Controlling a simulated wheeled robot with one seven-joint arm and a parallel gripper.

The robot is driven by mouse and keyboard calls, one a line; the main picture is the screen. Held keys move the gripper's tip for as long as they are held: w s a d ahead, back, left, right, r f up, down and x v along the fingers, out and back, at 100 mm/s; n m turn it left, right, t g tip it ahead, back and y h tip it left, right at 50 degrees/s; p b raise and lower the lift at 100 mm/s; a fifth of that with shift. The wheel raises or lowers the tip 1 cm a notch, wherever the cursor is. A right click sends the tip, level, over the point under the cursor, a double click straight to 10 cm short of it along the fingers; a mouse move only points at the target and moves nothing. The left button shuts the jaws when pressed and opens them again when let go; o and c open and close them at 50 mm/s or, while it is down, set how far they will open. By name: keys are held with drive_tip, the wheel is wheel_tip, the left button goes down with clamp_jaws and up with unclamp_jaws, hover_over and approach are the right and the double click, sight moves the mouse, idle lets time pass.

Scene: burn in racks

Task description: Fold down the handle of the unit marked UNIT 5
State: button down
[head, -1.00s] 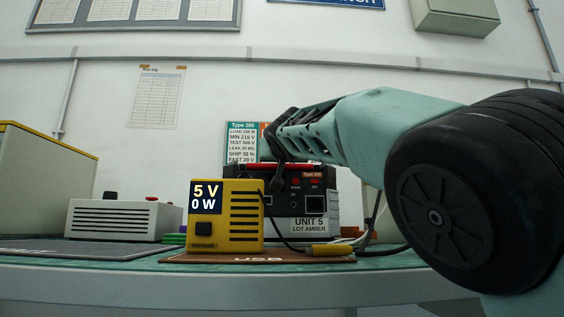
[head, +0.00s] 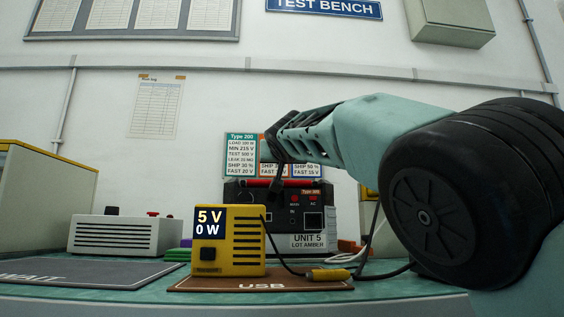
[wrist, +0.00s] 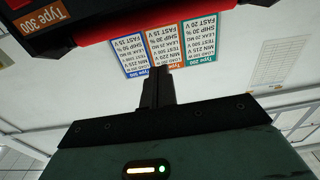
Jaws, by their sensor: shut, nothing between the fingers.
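The unit marked UNIT 5 (head: 312,240) is a black and grey box with a Type 300 tag, standing on the bench behind a yellow meter. Its red handle bar (head: 258,183) runs along the top edge in the head view. In the wrist view, which is upside down, the red handle (wrist: 150,22) crosses the top of the picture. My gripper (head: 277,178) is at the top of the unit, by the handle. Its fingers (wrist: 157,75) are shut and empty, pointing toward the bar. I cannot tell whether they touch it.
The yellow meter (head: 242,240) reading 5 V, 0 W stands in front on the brown USB mat (head: 215,284). A cable with a yellow plug (head: 328,275) lies at right. A white vented box (head: 120,235) is at left, near the grey WAIT mat (head: 100,274). Type cards (head: 241,155) stand behind.

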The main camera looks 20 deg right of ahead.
drive_tip(key=s+a+f+b, duration=0.1)
drive_tip(key=s+f+b, duration=0.4)
drive_tip(key=s, duration=0.2)
drive_tip(key=shift+s+a, duration=0.2)
drive_tip(key=shift+s, duration=0.2)
idle(0.5)
